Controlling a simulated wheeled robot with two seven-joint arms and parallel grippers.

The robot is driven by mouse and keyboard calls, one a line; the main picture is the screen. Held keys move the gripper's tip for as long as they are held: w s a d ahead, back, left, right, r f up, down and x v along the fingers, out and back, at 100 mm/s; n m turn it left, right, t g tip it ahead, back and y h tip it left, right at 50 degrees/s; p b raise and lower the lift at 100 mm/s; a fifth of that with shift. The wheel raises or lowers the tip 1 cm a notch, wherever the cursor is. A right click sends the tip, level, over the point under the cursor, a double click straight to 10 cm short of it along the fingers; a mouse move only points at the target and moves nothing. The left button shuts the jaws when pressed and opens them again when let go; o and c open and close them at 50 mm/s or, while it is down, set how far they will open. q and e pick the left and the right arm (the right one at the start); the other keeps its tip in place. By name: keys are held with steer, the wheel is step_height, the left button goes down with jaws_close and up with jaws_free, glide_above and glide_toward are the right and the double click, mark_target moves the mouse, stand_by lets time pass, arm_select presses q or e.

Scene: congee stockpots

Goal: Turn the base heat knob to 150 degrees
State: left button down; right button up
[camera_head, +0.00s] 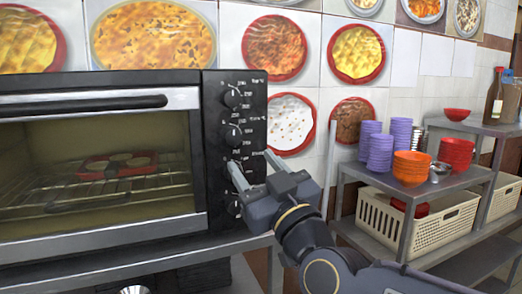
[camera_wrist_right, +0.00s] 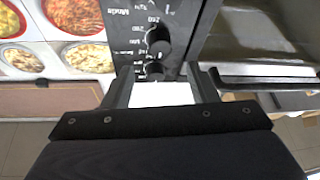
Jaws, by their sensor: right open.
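The oven's dark control panel (camera_head: 240,115) carries a column of several black knobs with white markings. The labels are too small to tell which one is the base heat knob. The upper knob (camera_head: 232,97) and the one below it (camera_head: 232,134) show clearly; lower ones are partly behind my right gripper. My right gripper (camera_head: 253,163) is open in front of the lower panel. In the right wrist view, a knob (camera_wrist_right: 154,70) lies between the open fingers near their tips, with no clear contact. Another knob (camera_wrist_right: 158,40) lies beyond it. My left gripper is out of view.
The oven's glass door (camera_head: 90,170) with its long handle (camera_head: 80,104) is shut, with a red tray (camera_head: 117,165) inside. A metal shelf (camera_head: 400,180) at right holds purple and orange bowls above cream baskets (camera_head: 430,225).

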mark_target(234, 137)
steer(key=p+x, duration=0.2)
steer(key=x, duration=0.5)
steer(key=shift+w+a+r, duration=0.1)
steer(key=shift+w, duration=0.05)
steer(key=c, duration=1)
